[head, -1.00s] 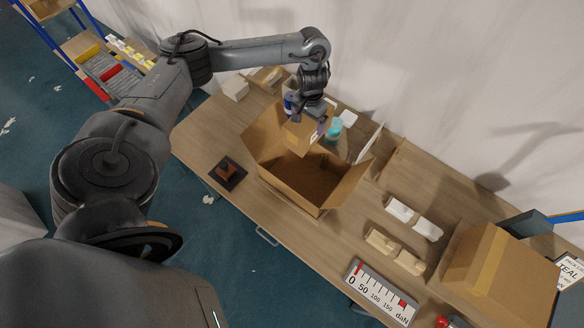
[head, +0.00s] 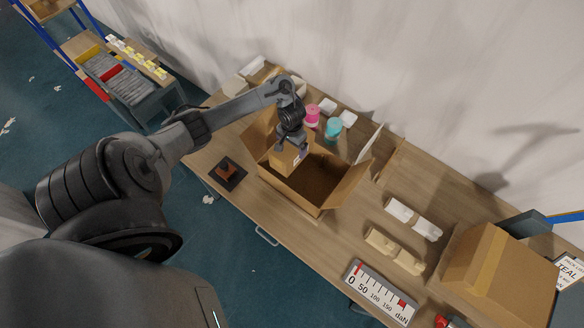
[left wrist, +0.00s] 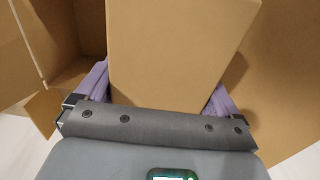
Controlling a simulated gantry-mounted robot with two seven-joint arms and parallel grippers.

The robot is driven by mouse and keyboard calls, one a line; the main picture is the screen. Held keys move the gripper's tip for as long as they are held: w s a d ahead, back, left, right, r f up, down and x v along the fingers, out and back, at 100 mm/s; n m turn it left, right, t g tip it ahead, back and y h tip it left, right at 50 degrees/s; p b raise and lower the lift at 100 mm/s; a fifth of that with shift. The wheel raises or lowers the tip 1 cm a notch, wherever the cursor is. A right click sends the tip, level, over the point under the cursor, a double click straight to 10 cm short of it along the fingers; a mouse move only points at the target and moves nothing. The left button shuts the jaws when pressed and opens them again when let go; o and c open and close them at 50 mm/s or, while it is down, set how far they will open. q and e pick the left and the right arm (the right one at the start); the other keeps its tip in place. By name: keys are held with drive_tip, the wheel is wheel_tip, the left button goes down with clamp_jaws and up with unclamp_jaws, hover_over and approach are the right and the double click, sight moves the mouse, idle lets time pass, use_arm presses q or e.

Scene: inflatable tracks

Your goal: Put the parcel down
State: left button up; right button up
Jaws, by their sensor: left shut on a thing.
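The parcel, a small brown cardboard box (head: 285,161), is held at the left part of a larger open carton (head: 292,196) on the table. It also fills the upper middle of the left wrist view (left wrist: 175,50). My left gripper (head: 296,149) is above the parcel and shut on it, with a purple-grey finger on each side in the left wrist view. The parcel's lower part is hidden by the carton's front wall, so I cannot tell whether it touches the bottom. The right part of the carton looks empty. My right gripper is not in view.
The carton's flaps stand open around it. A pink spool (head: 312,115) and a turquoise spool (head: 333,129) stand behind it. A dark pad with a brown item (head: 228,173) lies at left. White packets (head: 413,218) and a closed carton (head: 500,272) are at right.

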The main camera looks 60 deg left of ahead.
use_arm(q)
wheel_tip(320, 180, down, 3)
drive_tip(key=shift+w+a+f+b, duration=0.1)
drive_tip(key=shift+a+b, duration=0.05)
drive_tip(key=shift+b, duration=0.85)
drive_tip(key=shift+f+b, duration=0.9)
drive_tip(key=shift+b, duration=0.05)
wheel_tip(320, 180, down, 5)
drive_tip(key=shift+r+b, duration=0.2)
drive_tip(key=shift+b, duration=0.8)
drive_tip(key=shift+f+b, duration=0.6)
drive_tip(key=shift+f, duration=1.75)
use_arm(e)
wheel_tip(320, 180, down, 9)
use_arm(q)
drive_tip(key=o, duration=1.2)
drive_tip(key=shift+f, duration=0.1)
drive_tip(key=shift+c, duration=0.2)
drive_tip(key=shift+o, duration=0.2)
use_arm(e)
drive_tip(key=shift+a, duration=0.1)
